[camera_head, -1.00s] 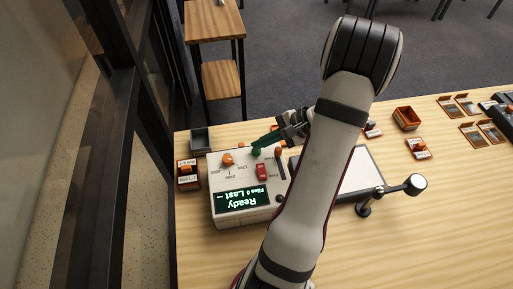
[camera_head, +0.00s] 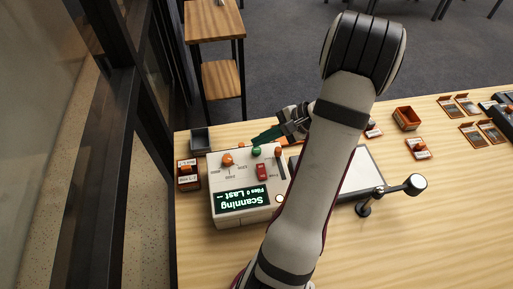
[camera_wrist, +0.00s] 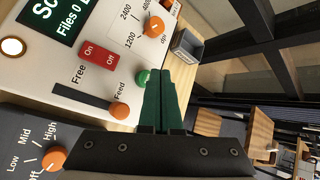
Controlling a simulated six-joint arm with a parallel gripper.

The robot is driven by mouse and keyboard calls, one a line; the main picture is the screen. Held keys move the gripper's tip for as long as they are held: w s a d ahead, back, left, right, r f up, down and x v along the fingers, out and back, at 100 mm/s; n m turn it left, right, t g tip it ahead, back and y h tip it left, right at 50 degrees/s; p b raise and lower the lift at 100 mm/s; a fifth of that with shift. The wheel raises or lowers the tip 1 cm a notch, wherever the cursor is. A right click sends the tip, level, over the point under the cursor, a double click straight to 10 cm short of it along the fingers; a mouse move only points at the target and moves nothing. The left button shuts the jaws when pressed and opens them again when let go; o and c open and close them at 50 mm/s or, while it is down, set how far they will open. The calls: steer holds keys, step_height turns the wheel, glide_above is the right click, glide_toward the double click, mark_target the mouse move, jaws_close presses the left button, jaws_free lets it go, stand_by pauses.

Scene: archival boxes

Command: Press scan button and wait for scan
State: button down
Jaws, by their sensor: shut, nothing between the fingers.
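The scanner control box (camera_head: 226,176) is white and stands on the left part of the wooden table. Its display (camera_head: 242,200) reads "Scanning", with "Files 0" and "Last --" below. The green button (camera_head: 256,151) sits near the box's far edge; it also shows in the wrist view (camera_wrist: 142,77), just beside the fingertips. My gripper (camera_head: 262,138) has green fingers, shut and empty, close to the green button. I cannot tell whether they touch it. A round lamp (camera_wrist: 12,46) on the box glows pale. The red switch (camera_wrist: 98,54) is marked On and Off.
Orange knobs (camera_wrist: 154,27) and a slider (camera_wrist: 119,110) lie close to my fingers. A white scan bed (camera_head: 366,170) and a lamp-like arm (camera_head: 417,184) are to the right. A grey tray (camera_head: 200,139) and a small labelled box (camera_head: 187,174) stand left. The front right table is clear.

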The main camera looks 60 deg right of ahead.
mark_target(260, 150)
steer(key=shift+r, duration=2.45)
stand_by(1.9)
steer(key=shift+w+a+r, duration=0.1)
steer(key=shift+a+r, duration=0.05)
steer(key=shift+a, duration=0.05)
steer(key=w+a+r+n+g+y, duration=0.1)
steer(key=a+r+n+g, duration=0.1)
steer(key=a, duration=0.4)
steer(key=w+a+r+n+g, duration=0.1)
steer(key=w+a+n, duration=0.15)
steer(key=a, duration=0.35)
steer(key=a+r+n+g+y, duration=0.1)
steer(key=a+r+n+g, duration=0.1)
steer(key=a, duration=0.4)
steer(key=s+a+n+g+h, duration=0.3)
steer(key=s+a+n, duration=0.6)
steer(key=a, duration=0.5)
steer(key=s+h, duration=0.1)
steer(key=s, duration=0.1)
steer(key=shift+s, duration=0.3)
